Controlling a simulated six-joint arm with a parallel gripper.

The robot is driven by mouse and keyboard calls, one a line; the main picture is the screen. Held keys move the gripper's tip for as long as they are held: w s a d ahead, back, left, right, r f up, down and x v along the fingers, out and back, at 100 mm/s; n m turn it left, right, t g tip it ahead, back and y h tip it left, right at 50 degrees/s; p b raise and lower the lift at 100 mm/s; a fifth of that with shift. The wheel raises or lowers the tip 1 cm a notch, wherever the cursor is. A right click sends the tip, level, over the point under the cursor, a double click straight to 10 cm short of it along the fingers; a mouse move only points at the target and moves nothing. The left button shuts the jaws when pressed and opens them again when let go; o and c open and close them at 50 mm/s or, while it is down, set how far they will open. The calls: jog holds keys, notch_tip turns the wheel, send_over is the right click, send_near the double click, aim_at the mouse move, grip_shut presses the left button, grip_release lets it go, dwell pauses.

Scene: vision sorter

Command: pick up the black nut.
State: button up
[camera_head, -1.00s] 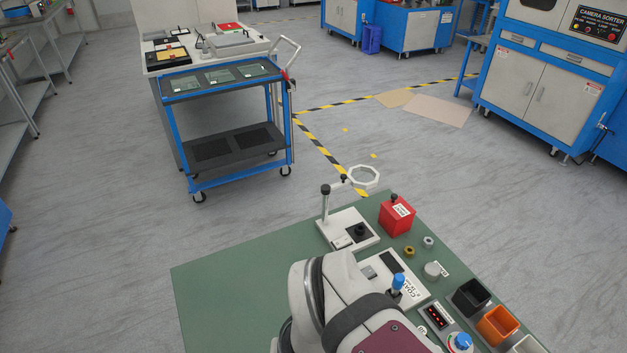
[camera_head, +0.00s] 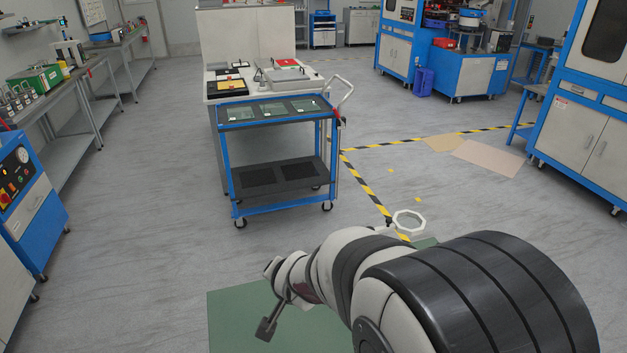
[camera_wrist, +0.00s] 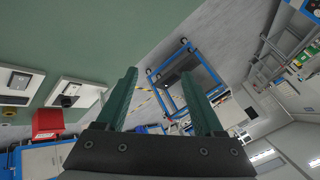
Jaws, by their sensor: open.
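I cannot make out the black nut in either current view. In the head view my arm covers most of the green work table (camera_head: 240,318). In the wrist view my gripper (camera_wrist: 160,74) is open, with its two green fingers wide apart and nothing between them. The green table top (camera_wrist: 85,40) fills the upper left of that view. A white stand with a black round part (camera_wrist: 68,101) and a red box (camera_wrist: 47,122) show at its left, apart from the fingers.
A blue cart (camera_head: 275,112) with dark trays stands beyond the table, beside a white bench with boxes. A white octagonal magnifier ring (camera_head: 408,221) shows behind my arm. Blue machines (camera_head: 575,135) stand at the right and a blue cabinet (camera_head: 30,215) at the left. Grey floor between is open.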

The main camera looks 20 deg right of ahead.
jog(key=w+d+f+m+g+h, duration=0.1)
jog(key=d+f+h, duration=0.2)
jog(key=d, duration=0.7)
jog(key=w+d+f+m+g+h, duration=0.1)
jog(key=w+d+f+h, duration=0.1)
jog(key=d+f+h, duration=0.2)
jog(key=w+d+f+m+g+h, duration=0.1)
jog(key=d+f+h, duration=0.3)
jog(key=d+f, duration=0.5)
jog(key=shift+w+d+m, duration=0.15)
jog(key=shift+d+m, duration=0.1)
jog(key=shift+d, duration=1.5)
jog(key=shift+w+d+m, duration=0.1)
jog(key=shift+d+m, duration=0.15)
jog(key=shift+d, duration=1.45)
grip_shut()
